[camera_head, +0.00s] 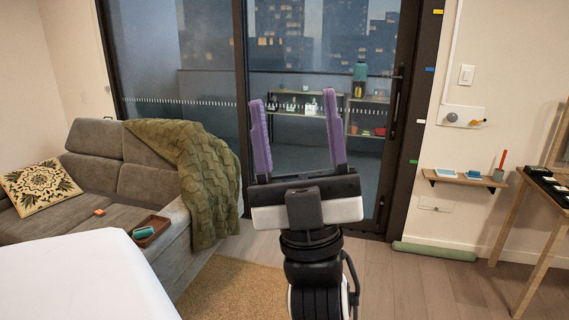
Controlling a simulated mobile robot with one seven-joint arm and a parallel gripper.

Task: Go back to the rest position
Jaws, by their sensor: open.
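My gripper (299,132) is raised in the middle of the head view, with its two purple fingers pointing up. The fingers are spread apart and nothing is between them. My arm comes up from the bottom edge below it. The gripper shows in front of the glass door and touches nothing that I can see. Part of the door and the floor behind my arm is hidden.
A grey sofa (85,215) with a green blanket (195,170) stands left. A white surface (85,280) fills the lower left. A wooden table (540,235) and small wall shelf (460,179) are right. A rug (225,290) covers floor near my arm.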

